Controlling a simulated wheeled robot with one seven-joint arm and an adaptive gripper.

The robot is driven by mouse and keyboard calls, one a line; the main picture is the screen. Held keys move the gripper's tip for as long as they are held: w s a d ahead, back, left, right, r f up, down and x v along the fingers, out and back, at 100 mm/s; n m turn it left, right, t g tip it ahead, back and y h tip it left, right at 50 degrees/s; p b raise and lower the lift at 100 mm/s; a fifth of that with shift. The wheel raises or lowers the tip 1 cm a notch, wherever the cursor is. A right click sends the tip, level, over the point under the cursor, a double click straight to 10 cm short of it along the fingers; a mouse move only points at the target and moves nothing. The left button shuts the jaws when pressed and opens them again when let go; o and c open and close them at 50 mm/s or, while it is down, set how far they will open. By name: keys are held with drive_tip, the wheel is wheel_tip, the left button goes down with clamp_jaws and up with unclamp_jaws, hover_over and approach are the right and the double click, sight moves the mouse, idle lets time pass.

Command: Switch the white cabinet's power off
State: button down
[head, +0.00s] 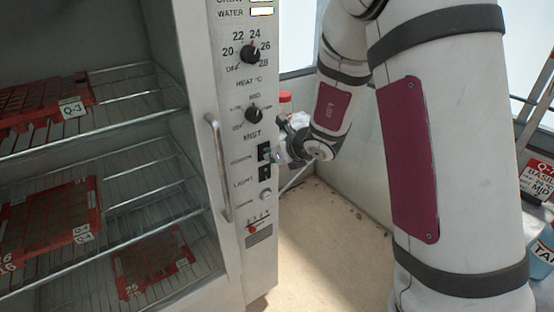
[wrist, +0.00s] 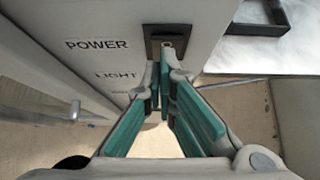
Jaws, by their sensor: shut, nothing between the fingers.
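The white cabinet (head: 198,70) stands at the left in the head view, with a control panel down its front edge. Its dark power switch (head: 264,151) sits on the panel above the light switch (head: 264,173). In the wrist view, the power switch (wrist: 160,40) is right of the printed word POWER (wrist: 97,44). My gripper (head: 277,156) is at the panel beside the power switch. In the wrist view, its teal-padded fingers (wrist: 164,68) meet at the tips, just below the switch, with nothing between them. I cannot tell whether they touch it. The switch's setting is unclear.
The heat knob (head: 250,54) and mist knob (head: 252,114) are above the switches. A vertical door handle (head: 218,167) stands out left of the panel. Red seed trays (head: 45,215) lie on wire shelves inside the cabinet. A red-capped item (head: 285,98) is behind my gripper.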

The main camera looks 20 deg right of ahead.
idle(0.3)
drive_tip(key=shift+w+a+r, duration=0.15)
drive_tip(key=shift+w+r, duration=0.05)
drive_tip(key=shift+w, duration=0.25)
drive_tip(key=shift+r, duration=0.15)
drive_tip(key=shift+r+p, duration=0.35)
drive_tip(key=shift+r, duration=0.35)
drive_tip(key=shift+s, duration=0.1)
